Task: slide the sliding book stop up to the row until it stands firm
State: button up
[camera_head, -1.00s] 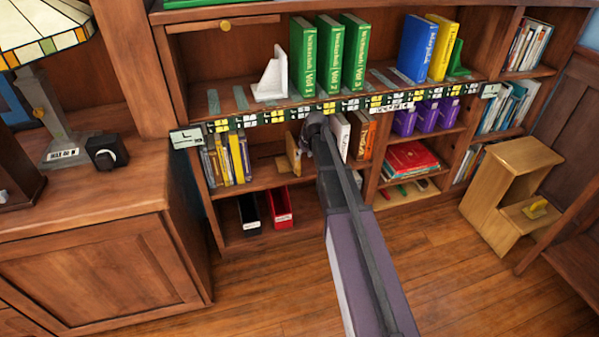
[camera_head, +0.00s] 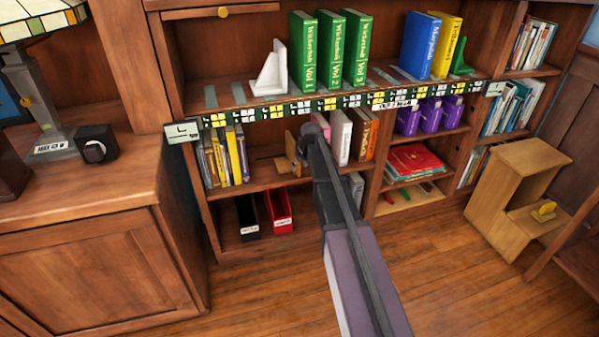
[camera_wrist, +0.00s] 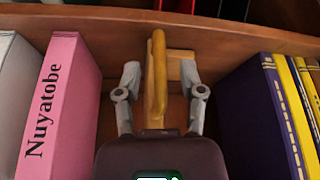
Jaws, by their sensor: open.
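The sliding book stop (camera_head: 291,147) is a light wooden upright on a flat base, standing on the middle shelf. In the wrist view the stop (camera_wrist: 158,65) lies between the two grey fingers of my gripper (camera_wrist: 160,78). The fingers are open, one on each side, with visible gaps to the upright. A pink book (camera_wrist: 63,95) stands left of the stop in the wrist view, with a gap between. In the head view this pink book (camera_head: 322,126) is right of the stop, beside a white book (camera_head: 341,137). My arm hides the fingers in the head view.
Yellow and dark books (camera_head: 225,157) stand on the stop's other side; their dark cover (camera_wrist: 252,110) is near my right finger in the wrist view. The shelf above holds green books (camera_head: 329,50) and a white bookend (camera_head: 271,70). A red bin (camera_head: 278,211) stands below.

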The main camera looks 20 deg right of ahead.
jog(key=shift+w+f+b, duration=0.25)
jog(key=shift+f+b, duration=0.15)
jog(key=shift+f, duration=0.25)
grip_shut()
